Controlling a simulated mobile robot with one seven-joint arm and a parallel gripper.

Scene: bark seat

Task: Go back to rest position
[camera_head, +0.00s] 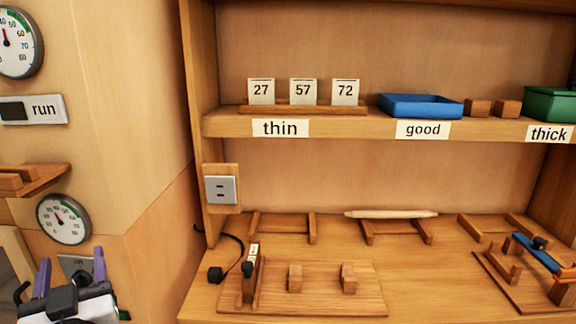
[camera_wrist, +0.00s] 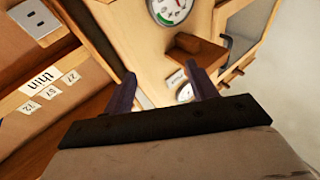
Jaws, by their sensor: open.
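My gripper (camera_head: 72,272) is at the lower left of the head view, in front of the wall and to the left of the wooden bench. Its two purple fingers stand apart with nothing between them. In the wrist view my gripper (camera_wrist: 163,90) also shows open and empty, with the fingers pointing toward a wall with a gauge (camera_wrist: 170,10) and a small wooden shelf (camera_wrist: 195,48). It touches nothing that I can see.
The bench (camera_head: 215,285) holds a wooden fixture (camera_head: 330,300), a pale rod (camera_head: 390,213) on a stand and a blue clamp (camera_head: 540,255). The shelf (camera_head: 370,122) above carries number cards (camera_head: 303,92), a blue tray (camera_head: 420,112) and a green bin (camera_head: 550,110). A black cable (camera_head: 235,245) lies at the bench's left.

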